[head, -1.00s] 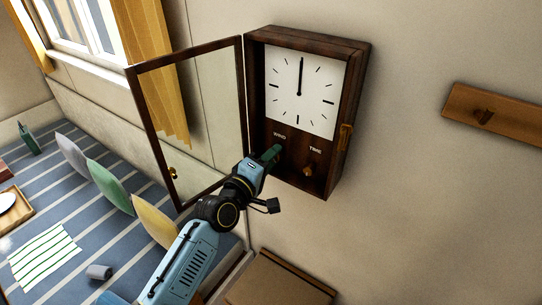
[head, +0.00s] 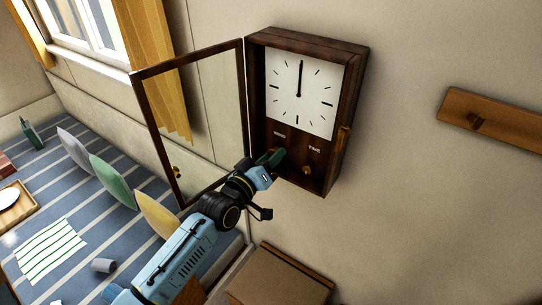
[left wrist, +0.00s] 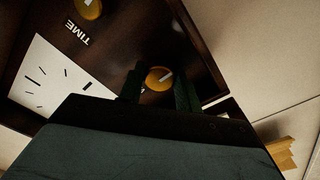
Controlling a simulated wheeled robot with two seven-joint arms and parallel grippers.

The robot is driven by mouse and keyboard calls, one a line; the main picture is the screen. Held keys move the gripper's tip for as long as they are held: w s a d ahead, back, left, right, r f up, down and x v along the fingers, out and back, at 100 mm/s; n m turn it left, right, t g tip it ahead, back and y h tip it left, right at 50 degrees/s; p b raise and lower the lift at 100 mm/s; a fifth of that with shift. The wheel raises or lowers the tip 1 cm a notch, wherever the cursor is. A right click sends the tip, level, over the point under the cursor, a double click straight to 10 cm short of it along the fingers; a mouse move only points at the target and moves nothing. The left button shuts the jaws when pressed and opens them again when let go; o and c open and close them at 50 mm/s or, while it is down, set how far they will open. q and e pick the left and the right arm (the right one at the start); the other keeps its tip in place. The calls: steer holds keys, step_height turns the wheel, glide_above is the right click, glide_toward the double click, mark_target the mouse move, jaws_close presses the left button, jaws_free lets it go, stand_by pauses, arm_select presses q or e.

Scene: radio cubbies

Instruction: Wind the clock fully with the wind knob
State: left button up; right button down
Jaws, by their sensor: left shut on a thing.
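The wall clock (head: 302,95) is a dark wooden box with a white square face, and both hands point straight up. Its glass door (head: 190,120) stands open to the left. My left gripper (head: 276,156) reaches into the case below the WIND label. In the left wrist view the wind knob (left wrist: 159,78), round and golden with a pale mark, sits between the green fingers (left wrist: 160,92), which are shut on it. In the head view the gripper hides this knob. The time knob (head: 307,170) is free to the right, and shows in the left wrist view (left wrist: 88,8). My right gripper is not in view.
A wooden wall rack with a peg (head: 490,121) is on the wall to the right. A wooden box-like piece (head: 280,280) stands below the clock. A striped bench with cushions (head: 110,185) is at the left.

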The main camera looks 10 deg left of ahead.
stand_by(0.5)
arm_select(q)
steer(key=o, duration=1)
steer(key=shift+c, duration=0.2)
steer(key=shift+s, duration=0.1)
steer(key=v, duration=1.3)
steer(key=shift+s+a+f, duration=0.1)
